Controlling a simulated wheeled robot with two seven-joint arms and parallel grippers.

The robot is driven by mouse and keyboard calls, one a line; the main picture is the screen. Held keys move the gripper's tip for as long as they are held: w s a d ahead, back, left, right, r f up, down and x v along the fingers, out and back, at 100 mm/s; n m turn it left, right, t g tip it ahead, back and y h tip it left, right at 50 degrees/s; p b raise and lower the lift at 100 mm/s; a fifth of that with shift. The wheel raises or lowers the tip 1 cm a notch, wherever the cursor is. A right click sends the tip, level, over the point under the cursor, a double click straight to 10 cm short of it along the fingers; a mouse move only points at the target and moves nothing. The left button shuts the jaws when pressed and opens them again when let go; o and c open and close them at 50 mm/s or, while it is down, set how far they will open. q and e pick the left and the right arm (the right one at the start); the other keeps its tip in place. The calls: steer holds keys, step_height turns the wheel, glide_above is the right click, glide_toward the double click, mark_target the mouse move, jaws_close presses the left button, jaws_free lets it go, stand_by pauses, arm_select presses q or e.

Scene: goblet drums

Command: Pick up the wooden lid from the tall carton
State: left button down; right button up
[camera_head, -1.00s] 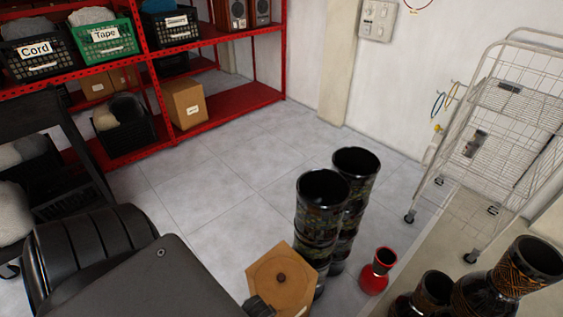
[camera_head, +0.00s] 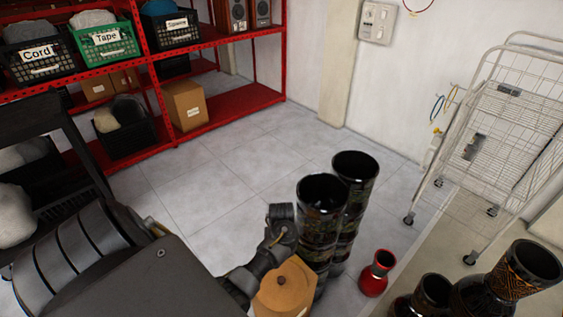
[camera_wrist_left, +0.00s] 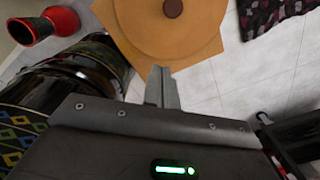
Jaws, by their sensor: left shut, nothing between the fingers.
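The wooden lid (camera_wrist_left: 150,30) is a round tan disc with a dark knob. It lies on the angular top of the tall carton (camera_wrist_left: 215,45). In the head view the lid (camera_head: 284,292) shows near the bottom edge, in front of the black drums. My left gripper (camera_wrist_left: 162,88) is shut and empty, its fingers beside the carton's near edge in the wrist view; I cannot tell their height against the lid. In the head view my left wrist parts cover the carton's upper left side. My right gripper is not in view.
Two tall dark goblet drums (camera_head: 322,215) stand close behind the carton. A small red drum (camera_head: 377,272) stands to the right, with more dark drums (camera_head: 510,275) at the lower right. A wire cart (camera_head: 500,130) and red shelves (camera_head: 215,110) stand farther back. The middle floor is clear.

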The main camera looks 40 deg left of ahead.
mark_target(282, 291)
arm_select(q)
step_height(282, 291, down, 9)
steer(key=b, duration=0.3)
steer(key=shift+f+b, duration=0.2)
steer(key=shift+b, duration=0.1)
steer(key=shift+s+d+f+p, duration=0.25)
steer(key=shift+s+d+p, duration=0.3)
steer(key=shift+s+d, duration=0.85)
steer(key=shift+s, duration=0.05)
steer(key=s+d+p, duration=0.3)
steer(key=p, duration=0.1)
steer(key=shift+s+d+r, duration=0.15)
steer(key=shift+s+d, duration=0.15)
steer(key=shift+s, duration=0.1)
steer(key=shift+s+d, duration=0.1)
steer(key=shift+f, duration=0.2)
